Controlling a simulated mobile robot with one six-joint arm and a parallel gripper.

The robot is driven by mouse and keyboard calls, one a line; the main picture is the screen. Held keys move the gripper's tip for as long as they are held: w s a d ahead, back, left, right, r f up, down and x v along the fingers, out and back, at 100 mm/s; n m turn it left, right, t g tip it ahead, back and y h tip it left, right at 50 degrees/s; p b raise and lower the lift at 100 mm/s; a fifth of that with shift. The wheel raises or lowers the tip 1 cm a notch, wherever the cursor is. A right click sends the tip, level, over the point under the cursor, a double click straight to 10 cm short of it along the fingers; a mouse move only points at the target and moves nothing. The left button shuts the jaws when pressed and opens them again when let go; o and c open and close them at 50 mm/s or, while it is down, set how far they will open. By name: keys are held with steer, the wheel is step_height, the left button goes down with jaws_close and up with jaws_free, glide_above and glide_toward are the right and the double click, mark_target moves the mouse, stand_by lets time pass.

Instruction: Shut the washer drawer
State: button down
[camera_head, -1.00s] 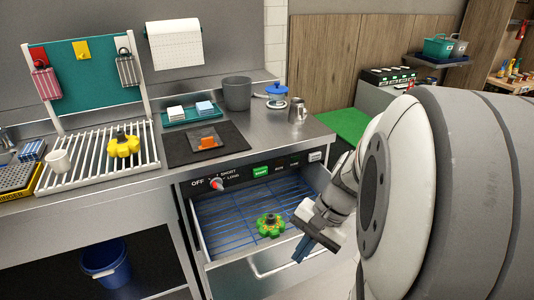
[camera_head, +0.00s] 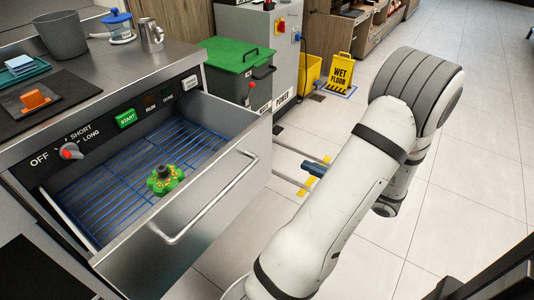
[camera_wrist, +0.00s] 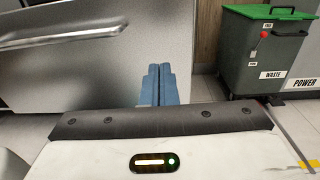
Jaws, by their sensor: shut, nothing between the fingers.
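The washer drawer (camera_head: 190,220) is pulled out from under the counter, with its metal front and bar handle (camera_head: 215,200) facing lower right. Inside, on a blue wire rack (camera_head: 115,185), lies a green flower-shaped part (camera_head: 165,178) with a dark knob. My gripper (camera_head: 314,169) is in front of the drawer, to the right of its front in the head view, with a visible gap. In the wrist view its blue fingers (camera_wrist: 158,85) are together and empty. The drawer front (camera_wrist: 100,65) fills the left of that view, with the fingertips overlapping its right edge.
The washer panel (camera_head: 125,118) has a red-tipped knob and a green START button. A green-lidded waste bin (camera_head: 238,65) stands beyond the drawer, beside a grey power cabinet (camera_head: 262,25). A yellow wet floor sign (camera_head: 341,70) stands farther back. Tiled floor at right is clear.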

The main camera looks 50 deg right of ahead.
steer(key=b, duration=0.3)
glide_toward(263, 144)
steer(key=w, duration=0.4)
steer(key=w+a, duration=0.1)
steer(key=w, duration=0.1)
steer(key=shift+w, duration=0.4)
steer(key=shift+w, duration=0.1)
